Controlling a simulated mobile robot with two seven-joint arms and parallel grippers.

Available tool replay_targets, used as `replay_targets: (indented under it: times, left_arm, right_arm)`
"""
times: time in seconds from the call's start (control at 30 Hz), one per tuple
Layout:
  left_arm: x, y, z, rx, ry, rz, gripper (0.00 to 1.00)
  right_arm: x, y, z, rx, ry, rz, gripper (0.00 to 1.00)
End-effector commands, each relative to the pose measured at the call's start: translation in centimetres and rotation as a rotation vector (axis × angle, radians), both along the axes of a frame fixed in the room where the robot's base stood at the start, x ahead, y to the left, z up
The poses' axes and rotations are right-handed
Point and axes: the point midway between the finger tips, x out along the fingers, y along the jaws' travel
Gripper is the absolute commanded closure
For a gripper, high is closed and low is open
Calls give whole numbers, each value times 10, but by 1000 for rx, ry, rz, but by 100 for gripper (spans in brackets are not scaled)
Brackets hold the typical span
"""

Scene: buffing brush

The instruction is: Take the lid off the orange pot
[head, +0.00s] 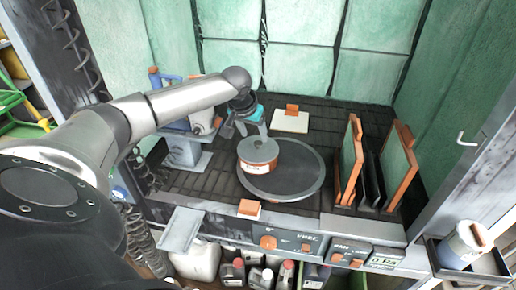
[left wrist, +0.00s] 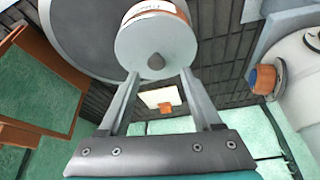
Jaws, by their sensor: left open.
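The orange pot (head: 259,167) stands on a round dark turntable (head: 290,185) in the cabinet. Its grey lid (head: 257,150) is on top of it. In the left wrist view the lid (left wrist: 150,42) faces the camera, with a small dark knob (left wrist: 156,62) on it, and a strip of the orange pot (left wrist: 152,8) shows beyond. My left gripper (head: 252,131) is just above the lid, open and empty. In the wrist view its fingertips (left wrist: 160,73) lie apart on either side of the knob; I cannot tell whether they touch the lid. My right gripper is not in view.
Upright orange-edged green panels (head: 351,160) stand right of the turntable. A cream block with an orange tab (head: 290,121) lies behind it. A blue-and-white device (head: 185,140) stands at left. A control panel (head: 300,242) runs along the front edge. A white canister (head: 463,244) sits outside at right.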

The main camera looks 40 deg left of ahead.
Motion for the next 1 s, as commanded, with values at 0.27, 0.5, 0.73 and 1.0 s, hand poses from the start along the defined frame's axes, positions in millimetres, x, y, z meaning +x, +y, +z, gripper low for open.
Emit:
replay_targets:
  times: [0.27, 0.5, 0.73, 1.0]
  left_arm:
    - [15, -1, -33, -1, 1, 0, 34]
    - [17, 0, -39, 0, 0, -1, 34]
    - [17, 0, -39, 0, 0, -1, 46]
    - [17, 0, -39, 0, 0, -1, 77]
  right_arm:
    - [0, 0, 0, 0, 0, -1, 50]
    - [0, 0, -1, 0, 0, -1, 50]
    - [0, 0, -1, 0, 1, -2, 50]
    - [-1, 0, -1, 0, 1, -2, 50]
